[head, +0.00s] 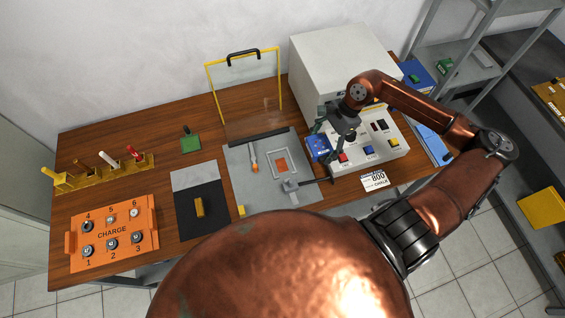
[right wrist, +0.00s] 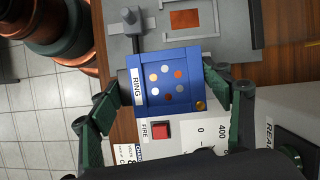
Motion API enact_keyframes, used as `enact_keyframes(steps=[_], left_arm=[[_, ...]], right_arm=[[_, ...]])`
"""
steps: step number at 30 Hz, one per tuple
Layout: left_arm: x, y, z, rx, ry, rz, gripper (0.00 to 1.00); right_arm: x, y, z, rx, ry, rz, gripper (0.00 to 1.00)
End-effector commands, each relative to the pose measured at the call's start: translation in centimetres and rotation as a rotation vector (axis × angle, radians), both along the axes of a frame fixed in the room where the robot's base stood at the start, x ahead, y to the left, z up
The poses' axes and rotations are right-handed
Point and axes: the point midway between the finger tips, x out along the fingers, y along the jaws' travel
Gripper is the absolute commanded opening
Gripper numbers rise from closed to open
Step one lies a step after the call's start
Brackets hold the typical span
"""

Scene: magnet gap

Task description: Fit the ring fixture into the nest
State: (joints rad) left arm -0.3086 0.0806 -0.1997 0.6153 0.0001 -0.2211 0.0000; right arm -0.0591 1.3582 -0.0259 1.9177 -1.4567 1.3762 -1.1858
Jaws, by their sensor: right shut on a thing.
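The ring fixture is a blue block (right wrist: 180,62) marked RING, with several coloured dots on its face. In the right wrist view it sits between the two fingers of my right gripper (right wrist: 168,86), which is shut on it. In the head view the blue block (head: 318,147) and my right gripper (head: 332,132) are beside the right edge of the grey plate. The likely nest is a white-outlined square with an orange patch (head: 281,164) on that plate; the orange patch also shows in the right wrist view (right wrist: 186,19). My left gripper is not visible.
A white control panel (head: 375,145) with coloured buttons stands right of the plate. A grey clamp (head: 290,186) with a dark rod is near the nest, and a clear yellow-framed guard (head: 245,95) stands behind. An orange CHARGE box (head: 112,232) is far left.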

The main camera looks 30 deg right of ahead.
Motion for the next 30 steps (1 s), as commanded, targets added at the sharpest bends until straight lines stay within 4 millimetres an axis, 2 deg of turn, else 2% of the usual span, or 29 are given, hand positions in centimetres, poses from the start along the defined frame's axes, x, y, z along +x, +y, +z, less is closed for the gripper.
enact_keyframes(steps=[11,15,21,26,30], left_arm=[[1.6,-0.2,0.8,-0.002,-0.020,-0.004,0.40],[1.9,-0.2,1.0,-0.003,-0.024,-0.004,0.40],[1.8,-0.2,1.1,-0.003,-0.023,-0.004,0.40],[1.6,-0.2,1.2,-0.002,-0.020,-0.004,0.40],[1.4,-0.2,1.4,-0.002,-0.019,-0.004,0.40]], right_arm=[[4.5,6.8,-3.0,0.007,-0.007,0.006,0.27],[5.6,8.5,-5.7,0.007,-0.001,0.004,0.27],[6.7,9.9,-8.1,0.003,-0.001,0.003,0.27],[6.9,10.3,-8.7,0.002,-0.001,0.003,0.27],[7.1,10.7,-10.0,0.004,0.002,0.002,0.27]])
